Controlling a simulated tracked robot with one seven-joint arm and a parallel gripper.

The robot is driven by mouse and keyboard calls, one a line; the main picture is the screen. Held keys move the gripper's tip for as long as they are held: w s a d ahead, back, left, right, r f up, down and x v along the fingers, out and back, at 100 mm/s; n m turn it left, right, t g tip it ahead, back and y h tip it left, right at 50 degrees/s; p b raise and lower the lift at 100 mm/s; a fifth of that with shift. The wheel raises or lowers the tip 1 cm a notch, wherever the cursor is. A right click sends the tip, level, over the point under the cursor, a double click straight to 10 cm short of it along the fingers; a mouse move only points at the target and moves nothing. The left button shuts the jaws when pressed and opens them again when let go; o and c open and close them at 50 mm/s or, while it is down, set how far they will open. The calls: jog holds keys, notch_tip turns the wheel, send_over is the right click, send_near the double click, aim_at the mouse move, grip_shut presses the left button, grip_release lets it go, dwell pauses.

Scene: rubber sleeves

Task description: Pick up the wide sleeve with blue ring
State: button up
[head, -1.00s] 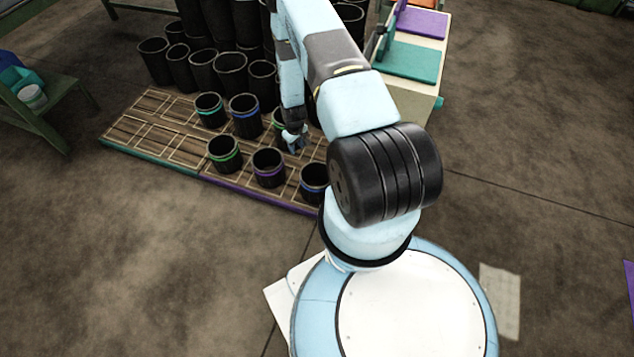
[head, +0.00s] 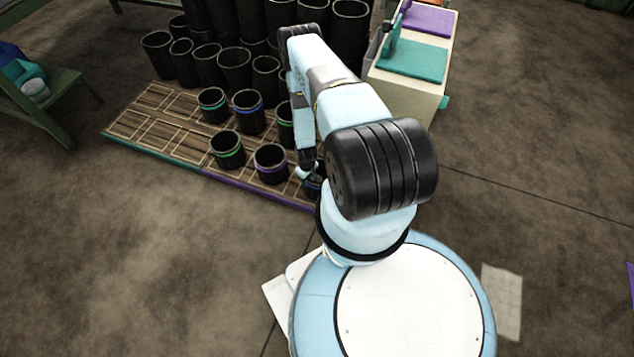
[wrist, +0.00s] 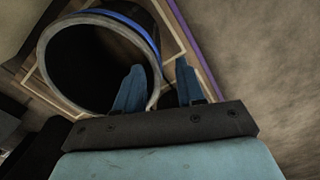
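A black sleeve with a blue ring (head: 313,187) stands at the near right corner of the wooden board, partly hidden by my arm. Its open mouth and blue band (wrist: 132,22) fill the upper left of the wrist view. My gripper (head: 309,171) is right at this sleeve. In the wrist view my gripper (wrist: 159,67) is open, with one blue finger over the mouth and the other outside the rim. The sleeve wall lies between the fingers; contact is not clear. Another blue-ringed sleeve (head: 248,112) stands in the back row.
Green-ringed sleeves (head: 227,149) and a purple-ringed sleeve (head: 271,163) stand close by on the board (head: 150,127). Tall plain black sleeves (head: 234,68) crowd behind. A pale bench with coloured pads (head: 415,60) stands at the back right. The board's left part is bare.

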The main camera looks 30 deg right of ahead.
aim_at(308, 187)
jog(key=shift+w+d+f, duration=0.1)
jog(key=shift+w+f, duration=0.05)
jog(key=shift+f, duration=1.95)
jog(key=shift+w+d+f, duration=0.1)
jog(key=shift+w+f, duration=0.05)
jog(key=shift+f, duration=1.95)
grip_shut()
